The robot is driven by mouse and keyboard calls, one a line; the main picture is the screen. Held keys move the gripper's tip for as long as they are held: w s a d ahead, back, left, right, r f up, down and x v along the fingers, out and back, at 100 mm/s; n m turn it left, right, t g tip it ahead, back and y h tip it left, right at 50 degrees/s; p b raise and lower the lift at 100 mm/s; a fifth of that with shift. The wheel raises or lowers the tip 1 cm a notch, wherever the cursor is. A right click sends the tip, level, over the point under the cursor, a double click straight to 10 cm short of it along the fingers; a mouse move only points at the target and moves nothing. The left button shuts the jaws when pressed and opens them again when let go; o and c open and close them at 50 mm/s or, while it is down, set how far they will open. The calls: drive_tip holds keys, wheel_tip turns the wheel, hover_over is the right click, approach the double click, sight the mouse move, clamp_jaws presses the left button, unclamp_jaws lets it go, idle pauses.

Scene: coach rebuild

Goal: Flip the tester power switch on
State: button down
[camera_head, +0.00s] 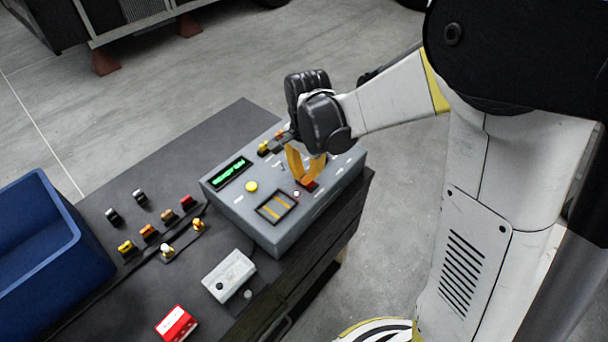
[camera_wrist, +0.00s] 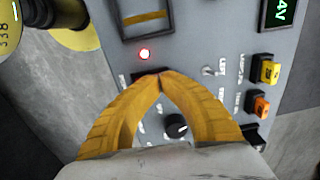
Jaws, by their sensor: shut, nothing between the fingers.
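The tester (camera_head: 228,205) is a grey box on the dark bench, with a lit green display (camera_head: 231,173).
A yellow button (camera_head: 251,187) and a framed window (camera_head: 276,207) are on the panel. In the wrist view, a small toggle (camera_wrist: 208,71) and a black knob (camera_wrist: 176,126) are close to my fingers. A blue bin (camera_head: 85,245), small connectors and a red box (camera_head: 177,324) are left.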

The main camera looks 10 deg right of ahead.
drive_tip(key=shift+s+d+r, duration=0.25)
drive_tip(key=shift+s+d, duration=0.15)
drive_tip(key=shift+s, duration=0.15)
drive_tip(key=shift+r+p, duration=0.1)
drive_tip(key=shift+p, duration=0.25)
drive_tip(key=shift+r, duration=0.3)
wheel_tip(320, 180, up, 13)
drive_tip(key=w+a+p, duration=0.1)
drive_tip(key=p, duration=0.5)
drive_tip(key=shift+w, duration=0.3)
